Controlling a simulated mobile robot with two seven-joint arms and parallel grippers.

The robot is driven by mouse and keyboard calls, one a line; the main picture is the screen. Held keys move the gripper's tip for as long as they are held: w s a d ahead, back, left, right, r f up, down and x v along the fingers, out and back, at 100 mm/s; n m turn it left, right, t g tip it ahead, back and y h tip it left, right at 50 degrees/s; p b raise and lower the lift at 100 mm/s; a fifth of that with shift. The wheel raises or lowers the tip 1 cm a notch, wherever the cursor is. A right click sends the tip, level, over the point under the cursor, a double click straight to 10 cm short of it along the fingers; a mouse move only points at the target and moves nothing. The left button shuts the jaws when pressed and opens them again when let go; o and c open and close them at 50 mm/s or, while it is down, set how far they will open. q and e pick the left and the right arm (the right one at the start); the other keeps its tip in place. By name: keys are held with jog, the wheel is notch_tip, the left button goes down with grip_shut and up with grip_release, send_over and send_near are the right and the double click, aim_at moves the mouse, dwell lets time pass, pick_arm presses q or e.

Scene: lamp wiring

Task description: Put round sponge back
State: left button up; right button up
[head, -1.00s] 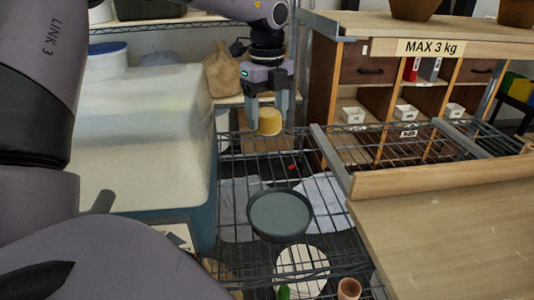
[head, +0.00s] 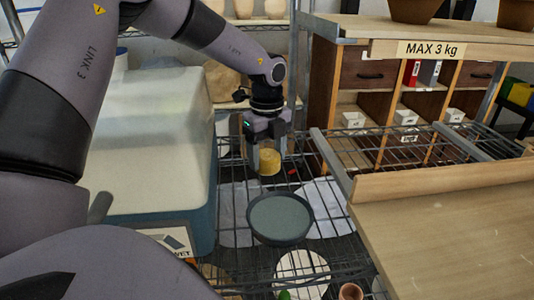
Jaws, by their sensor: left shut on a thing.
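The round sponge (head: 269,162) is a small yellow cylinder. My left gripper (head: 268,165) points down and is shut on it, one finger on each side. The sponge is above the wire rack (head: 232,172), behind a dark round tray (head: 279,219) with a grey-green inside. A gap shows between the sponge and the tray in the picture; I cannot tell its exact height above the wires. My right gripper is not in view.
A large pale bin (head: 150,140) stands close on the left. A wooden bench (head: 460,215) with a raised edge is on the right. Below the rack are a white round plate (head: 302,275) and a terracotta pot (head: 350,292). Wooden cubbies (head: 365,100) stand behind.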

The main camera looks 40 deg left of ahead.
aim_at(270, 153)
pick_arm(q)
jog(key=shift+f, duration=0.3)
jog(key=o, duration=0.9)
jog(key=shift+r, duration=0.15)
jog(key=shift+r+p, duration=0.2)
jog(key=shift+p, duration=0.55)
jog(key=r, duration=0.3)
jog(key=r+b, duration=0.1)
jog(key=r, duration=0.1)
jog(key=shift+w+d+r, duration=0.15)
jog(key=shift+w+r, duration=0.15)
jog(key=shift+w, duration=0.1)
jog(key=shift+r, duration=0.55)
jog(key=shift+r, duration=0.1)
